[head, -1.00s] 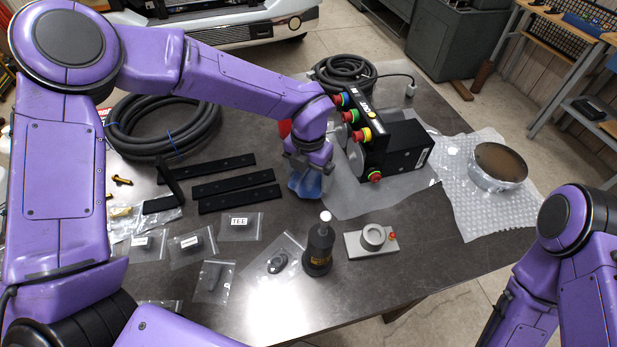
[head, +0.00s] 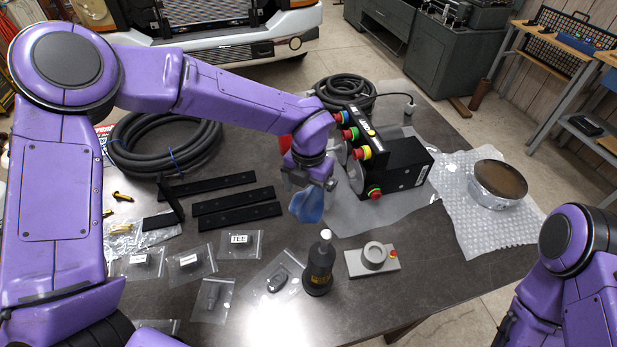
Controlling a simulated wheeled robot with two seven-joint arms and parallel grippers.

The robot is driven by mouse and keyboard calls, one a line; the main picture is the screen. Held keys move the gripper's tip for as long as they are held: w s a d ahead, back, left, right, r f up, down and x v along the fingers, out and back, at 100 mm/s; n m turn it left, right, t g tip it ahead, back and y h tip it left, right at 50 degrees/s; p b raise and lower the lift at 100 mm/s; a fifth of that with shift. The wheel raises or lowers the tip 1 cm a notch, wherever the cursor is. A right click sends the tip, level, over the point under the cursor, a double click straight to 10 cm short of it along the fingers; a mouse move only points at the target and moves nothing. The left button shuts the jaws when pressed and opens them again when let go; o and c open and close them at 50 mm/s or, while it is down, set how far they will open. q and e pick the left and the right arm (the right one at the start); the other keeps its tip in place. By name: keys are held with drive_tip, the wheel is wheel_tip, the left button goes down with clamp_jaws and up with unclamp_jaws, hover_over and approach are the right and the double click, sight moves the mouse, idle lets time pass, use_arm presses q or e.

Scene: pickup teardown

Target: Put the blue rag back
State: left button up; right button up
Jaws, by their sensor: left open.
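The blue rag (head: 308,206) shows in the head view near the middle of the table (head: 418,290), just below my left gripper (head: 309,186). The rag looks bunched and narrow, and its upper part is hidden by the fingers. My left gripper points down and is open, with its fingertips at the top of the rag. I cannot tell whether they touch it. My right arm shows at the lower right, and its gripper is out of the picture.
A black box with coloured buttons (head: 404,164) stands close right of my left gripper. A dark bottle (head: 319,266) and a grey block (head: 373,260) stand nearer. Black bars (head: 236,203), bagged parts and a coiled hose (head: 135,165) lie left. The front right table is clear.

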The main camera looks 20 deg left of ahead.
sight(308, 196)
use_arm(q)
wheel_tip(308, 196, up, 8)
drive_tip(key=shift+f+b, duration=0.15)
drive_tip(key=shift+b, duration=0.6)
drive_tip(key=shift+r, duration=0.5)
